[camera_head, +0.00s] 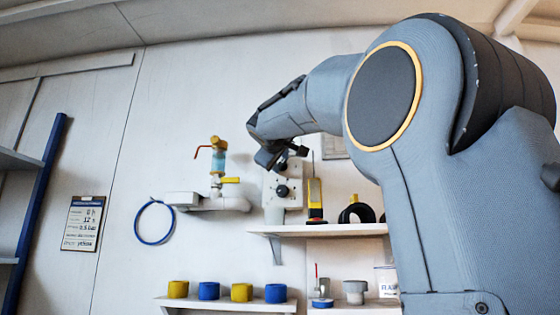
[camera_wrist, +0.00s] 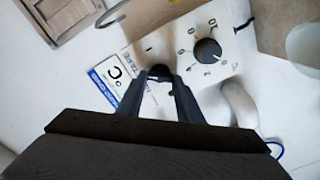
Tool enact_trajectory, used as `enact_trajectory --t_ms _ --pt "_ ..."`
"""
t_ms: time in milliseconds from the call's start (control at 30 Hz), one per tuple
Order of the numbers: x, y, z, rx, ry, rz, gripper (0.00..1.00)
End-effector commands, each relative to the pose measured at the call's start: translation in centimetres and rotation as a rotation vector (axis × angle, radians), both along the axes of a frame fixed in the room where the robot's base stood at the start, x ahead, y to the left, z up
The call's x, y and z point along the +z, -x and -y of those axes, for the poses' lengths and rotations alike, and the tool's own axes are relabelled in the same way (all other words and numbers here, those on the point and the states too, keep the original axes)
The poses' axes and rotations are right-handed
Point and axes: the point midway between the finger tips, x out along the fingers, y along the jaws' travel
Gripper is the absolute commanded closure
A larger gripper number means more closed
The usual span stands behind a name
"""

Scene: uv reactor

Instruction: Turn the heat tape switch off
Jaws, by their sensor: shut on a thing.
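A white control box (camera_head: 283,203) is mounted on the wall above a shelf, and its face also shows in the wrist view (camera_wrist: 186,68). In the wrist view the small black switch knob (camera_wrist: 160,70) sits beside printed lettering that ends in "TAPE". My gripper (camera_wrist: 159,78) is shut on this knob, with one finger on each side; the fingers hide part of it. A larger round black dial (camera_wrist: 207,51) with a numbered scale is to the right, apart from the fingers. In the head view my gripper (camera_head: 268,157) is at the box's upper part.
A white pipe (camera_wrist: 240,104) with a yellow-handled valve (camera_head: 229,180) is left of the box in the head view. A blue hose loop (camera_head: 154,241) hangs further left. A yellow-and-black device (camera_head: 315,201) stands on the shelf (camera_head: 330,230). Blue and yellow caps line a lower shelf (camera_head: 225,303).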

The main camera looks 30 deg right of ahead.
Motion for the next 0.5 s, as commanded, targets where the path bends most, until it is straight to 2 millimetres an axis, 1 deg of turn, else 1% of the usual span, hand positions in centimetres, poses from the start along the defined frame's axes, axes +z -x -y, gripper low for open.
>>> enact_trajectory --t_ms 200,500 --pt "0.01 0.0 -0.07 0.001 0.169 -0.115 0.9" --pt "-0.11 -0.01 -0.09 0.0 0.369 -0.251 0.9"
